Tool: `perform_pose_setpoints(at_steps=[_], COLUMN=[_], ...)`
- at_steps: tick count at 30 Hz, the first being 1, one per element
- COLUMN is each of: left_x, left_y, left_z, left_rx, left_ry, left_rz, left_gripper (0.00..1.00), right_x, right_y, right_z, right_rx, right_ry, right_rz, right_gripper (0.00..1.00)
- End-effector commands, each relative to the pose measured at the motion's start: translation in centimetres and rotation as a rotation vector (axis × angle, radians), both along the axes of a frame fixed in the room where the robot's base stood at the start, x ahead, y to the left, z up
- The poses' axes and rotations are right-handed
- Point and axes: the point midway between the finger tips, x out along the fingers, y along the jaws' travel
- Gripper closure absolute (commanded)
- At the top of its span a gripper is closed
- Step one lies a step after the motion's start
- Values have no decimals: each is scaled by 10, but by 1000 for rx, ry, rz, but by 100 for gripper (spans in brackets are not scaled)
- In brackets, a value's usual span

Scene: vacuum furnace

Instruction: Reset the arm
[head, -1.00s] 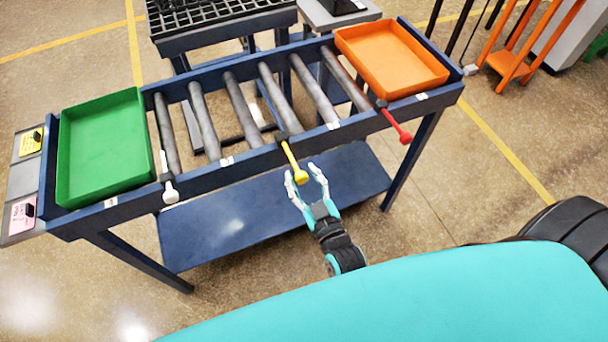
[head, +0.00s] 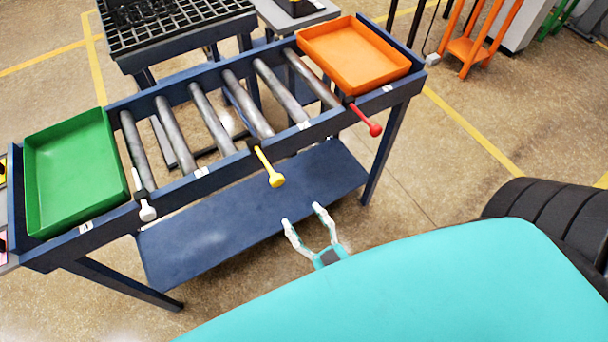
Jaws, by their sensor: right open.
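My right gripper (head: 302,212) is open and empty in the head view. It is in front of the blue roller table (head: 215,172), apart from it, below and to the right of the yellow-knobbed lever (head: 276,180). Most of its arm is hidden behind my teal body. My left gripper is not in view.
A green tray (head: 75,172) sits at the table's left end and an orange tray (head: 352,55) at its right end. A white-knobbed lever (head: 147,213) and a red-knobbed lever (head: 375,129) stick out in front. A black grid (head: 165,20) stands behind.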

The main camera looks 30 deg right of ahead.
Motion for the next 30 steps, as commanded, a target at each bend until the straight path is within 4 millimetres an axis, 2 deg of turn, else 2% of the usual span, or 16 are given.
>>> perform_pose_setpoints(at_steps=[9,11,13,14,17,18,20,21,23,24,27,30], left_x=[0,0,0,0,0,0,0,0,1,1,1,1], left_y=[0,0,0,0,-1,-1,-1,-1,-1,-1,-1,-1], left_z=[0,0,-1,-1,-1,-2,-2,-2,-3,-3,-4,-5], left_rx=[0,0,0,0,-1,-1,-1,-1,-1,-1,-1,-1], left_ry=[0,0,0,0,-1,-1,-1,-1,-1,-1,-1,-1], left_rz=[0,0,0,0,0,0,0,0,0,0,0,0], left_gripper=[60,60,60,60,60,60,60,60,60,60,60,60], right_x=[0,0,-1,-2,-10,-16,-28,-38,-56,-70,-111,-156], right_y=[0,2,5,8,16,19,21,21,18,15,0,-22], right_z=[-2,-10,-32,-45,-107,-137,-182,-211,-253,-280,-342,-390], right_rx=[0,2,8,11,21,26,31,31,31,30,20,4], right_ry=[3,22,71,102,249,322,439,518,640,723,937,1139], right_rz=[1,7,22,32,71,86,106,116,127,130,122,94], right_gripper=[45,45,45,45,45,45,45,45,45,45,45,45])
